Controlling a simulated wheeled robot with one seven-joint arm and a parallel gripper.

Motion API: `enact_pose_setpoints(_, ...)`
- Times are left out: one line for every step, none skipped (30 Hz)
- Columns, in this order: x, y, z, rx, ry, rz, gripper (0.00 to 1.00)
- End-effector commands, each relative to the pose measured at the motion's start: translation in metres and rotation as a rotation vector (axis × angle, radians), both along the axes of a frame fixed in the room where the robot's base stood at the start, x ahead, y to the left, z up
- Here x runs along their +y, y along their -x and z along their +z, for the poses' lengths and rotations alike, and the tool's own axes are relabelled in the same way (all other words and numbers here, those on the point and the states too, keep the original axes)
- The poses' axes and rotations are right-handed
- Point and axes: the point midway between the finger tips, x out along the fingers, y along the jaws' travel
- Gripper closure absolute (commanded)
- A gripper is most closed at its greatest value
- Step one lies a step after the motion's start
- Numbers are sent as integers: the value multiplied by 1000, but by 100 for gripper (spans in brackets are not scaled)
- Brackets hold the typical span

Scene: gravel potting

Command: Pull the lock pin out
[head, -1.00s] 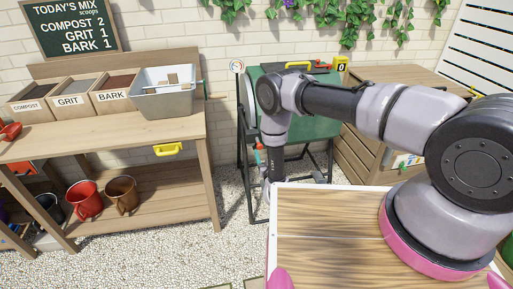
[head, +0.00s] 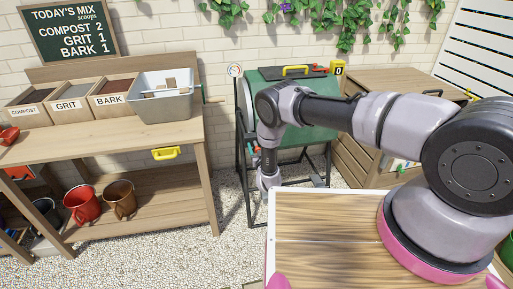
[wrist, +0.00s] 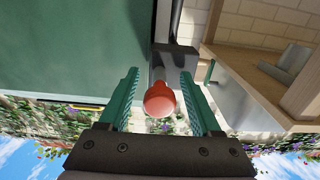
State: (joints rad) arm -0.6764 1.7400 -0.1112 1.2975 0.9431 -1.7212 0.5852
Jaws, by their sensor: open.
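The lock pin (wrist: 160,99) shows in the wrist view as a round red knob on a short grey shaft, running into a dark grey bracket (wrist: 176,60) on the green drum (wrist: 70,50). My gripper (wrist: 159,78) is open, with one teal finger on each side of the pin. Gaps show between the fingers and the knob, so it is not gripped. In the head view the drum (head: 310,128) stands on a black frame behind my arm. My arm hides much of the drum's left side there, and the pin is hard to make out.
A wooden bench (head: 120,140) with labelled bins and a grey tub (head: 165,104) stands left of the drum. A wooden cabinet (head: 375,90) stands to the right. Open gravel (head: 195,240) lies between bench and frame.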

Motion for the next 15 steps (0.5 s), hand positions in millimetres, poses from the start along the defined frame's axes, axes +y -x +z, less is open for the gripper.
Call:
enact_pose_setpoints(0, 0, 0, 0, 0, 0, 35)
enact_pose_setpoints(0, 0, 0, 0, 0, 0, 35)
enact_pose_setpoints(0, 0, 0, 0, 0, 0, 35)
enact_pose_setpoints(0, 0, 0, 0, 0, 0, 35)
enact_pose_setpoints(0, 0, 0, 0, 0, 0, 35)
enact_pose_setpoints(0, 0, 0, 0, 0, 0, 50)
enact_pose_setpoints(0, 0, 0, 0, 0, 0, 62)
enact_pose_setpoints(0, 0, 0, 0, 0, 0, 73)
enact_pose_setpoints(0, 0, 0, 0, 0, 0, 89)
enact_pose_setpoints(0, 0, 0, 0, 0, 0, 100)
enact_pose_setpoints(0, 0, 0, 0, 0, 0, 100)
enact_pose_setpoints(0, 0, 0, 0, 0, 0, 100)
enact_pose_setpoints(0, 0, 0, 0, 0, 0, 100)
enact_pose_setpoints(0, 0, 0, 0, 0, 0, 100)
enact_pose_setpoints(0, 0, 0, 0, 0, 0, 100)
